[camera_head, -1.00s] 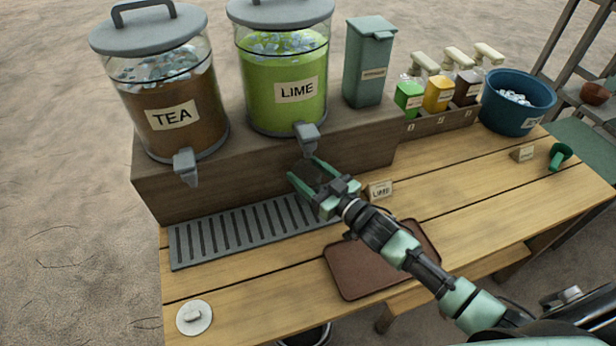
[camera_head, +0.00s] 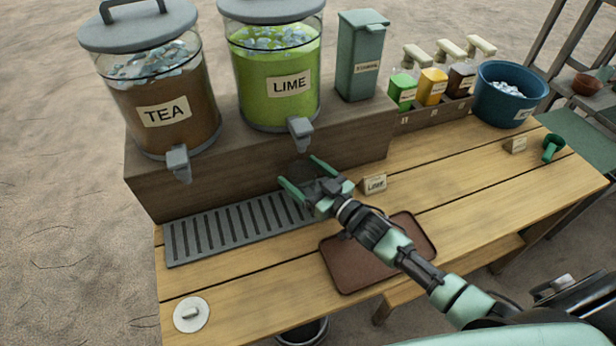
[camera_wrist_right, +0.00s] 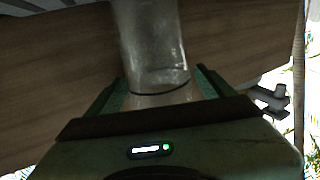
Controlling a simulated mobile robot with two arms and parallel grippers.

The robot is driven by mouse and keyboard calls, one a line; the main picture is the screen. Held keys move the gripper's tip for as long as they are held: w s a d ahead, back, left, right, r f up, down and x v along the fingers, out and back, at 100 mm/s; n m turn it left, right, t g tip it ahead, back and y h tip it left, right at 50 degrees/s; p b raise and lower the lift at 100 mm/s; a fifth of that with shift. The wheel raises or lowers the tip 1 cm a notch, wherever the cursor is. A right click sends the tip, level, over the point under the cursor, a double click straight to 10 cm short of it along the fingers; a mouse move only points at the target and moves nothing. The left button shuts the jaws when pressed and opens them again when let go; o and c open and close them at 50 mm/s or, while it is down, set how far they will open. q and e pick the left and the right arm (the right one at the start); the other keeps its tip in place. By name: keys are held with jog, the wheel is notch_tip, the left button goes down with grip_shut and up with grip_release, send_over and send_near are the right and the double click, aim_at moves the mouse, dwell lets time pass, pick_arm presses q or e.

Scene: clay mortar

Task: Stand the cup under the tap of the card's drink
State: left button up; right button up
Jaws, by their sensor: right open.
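The card (camera_head: 374,184) reads LIME and stands on the table right of my right gripper. The lime dispenser (camera_head: 278,88) has a grey tap (camera_head: 300,131); the tea dispenser's tap (camera_head: 178,163) is to its left. My right gripper (camera_head: 297,170) is open below the lime tap, by the right end of the slotted drip tray (camera_head: 232,229). In the right wrist view, a clear cup (camera_wrist_right: 152,45) stands between its open fingers. In the head view the cup is hard to make out, and its base is hidden. My left gripper is not in view.
A brown tray (camera_head: 345,265) lies under my right forearm. A white disc (camera_head: 191,315) is at the front left. A teal bin (camera_head: 360,60), syrup bottles (camera_head: 432,85), a blue ice tub (camera_head: 508,100) and a green scoop (camera_head: 552,147) are at the back right.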

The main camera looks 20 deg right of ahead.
jog(key=b+v, duration=0.1)
jog(key=v, duration=1.1)
jog(key=shift+r, duration=0.15)
